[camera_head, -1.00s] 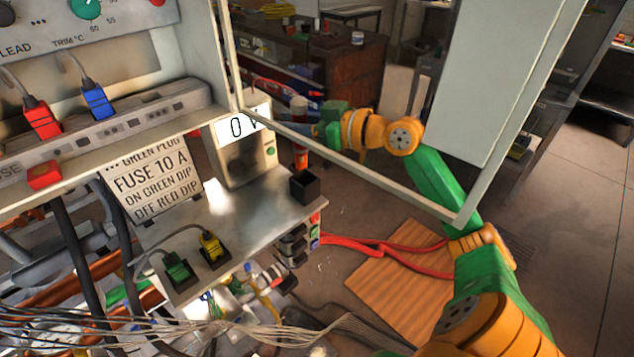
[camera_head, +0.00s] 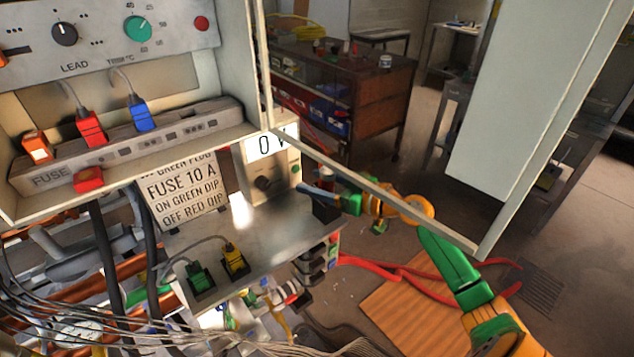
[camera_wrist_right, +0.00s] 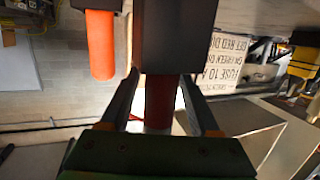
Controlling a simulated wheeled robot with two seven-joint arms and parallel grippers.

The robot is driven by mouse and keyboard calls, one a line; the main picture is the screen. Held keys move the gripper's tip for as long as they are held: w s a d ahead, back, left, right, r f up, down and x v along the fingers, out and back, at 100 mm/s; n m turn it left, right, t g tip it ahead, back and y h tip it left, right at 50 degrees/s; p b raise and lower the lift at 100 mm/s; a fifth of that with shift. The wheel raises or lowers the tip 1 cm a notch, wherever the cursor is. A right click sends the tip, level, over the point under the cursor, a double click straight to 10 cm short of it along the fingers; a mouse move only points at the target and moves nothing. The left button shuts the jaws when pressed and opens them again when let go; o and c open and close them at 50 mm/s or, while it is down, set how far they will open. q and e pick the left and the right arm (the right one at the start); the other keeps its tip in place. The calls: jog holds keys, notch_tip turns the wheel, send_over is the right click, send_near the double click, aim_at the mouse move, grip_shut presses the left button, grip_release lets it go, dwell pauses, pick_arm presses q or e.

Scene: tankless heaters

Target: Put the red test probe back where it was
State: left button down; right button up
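The red test probe (camera_wrist_right: 160,105) shows in the right wrist view as a red cylinder between the two fingers of my right gripper (camera_wrist_right: 160,88). The gripper appears shut on it; contact is partly hidden. A black block-like holder (camera_wrist_right: 178,35) lies against the probe's far end; how deep the probe sits in it cannot be told. In the head view the black holder (camera_head: 327,211) stands on the right edge of the metal shelf (camera_head: 285,240), with my right gripper (camera_head: 308,190) right at it. The meter (camera_head: 262,184) reading 0 V stands beside it. My left gripper is out of view.
The open cabinet door frame (camera_head: 380,189) crosses in front of my right arm. A fuse sign (camera_head: 178,189) and green (camera_head: 200,277) and yellow (camera_head: 235,260) plugs are left of the holder. Another orange-red cylinder (camera_wrist_right: 101,45) shows in the wrist view. Loose cables hang below.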

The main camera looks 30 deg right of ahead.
jog(key=shift+r+p, duration=0.3)
jog(key=shift+p, duration=0.05)
jog(key=s, duration=0.1)
jog(key=b, duration=0.1)
jog(key=s+d+b, duration=0.1)
jog(key=shift+s+f, duration=0.25)
jog(key=shift+s, duration=0.05)
jog(key=b+v, duration=0.3)
jog(key=v, duration=0.6)
jog(key=d+f+m+g+h, duration=0.2)
jog(key=d+f+m+h, duration=0.3)
jog(key=f, duration=0.8)
jog(key=s+f+m+g+h, duration=0.1)
jog(key=s+f+m+g, duration=0.15)
jog(key=f, duration=0.85)
jog(key=s+f+m+g+h, duration=0.1)
jog(key=s+f+g, duration=0.25)
jog(key=f, duration=0.85)
jog(key=s+a+f+n+g, duration=0.3)
jog(key=s+a+f, duration=0.5)
jog(key=s, duration=0.3)
jog(key=s+a+f+n+g+y, duration=0.1)
jog(key=s+a+f+n+g, duration=0.2)
jog(key=s+a+f, duration=0.6)
jog(key=s+a, duration=0.2)
jog(key=s, duration=0.1)
jog(key=shift+f, duration=0.3)
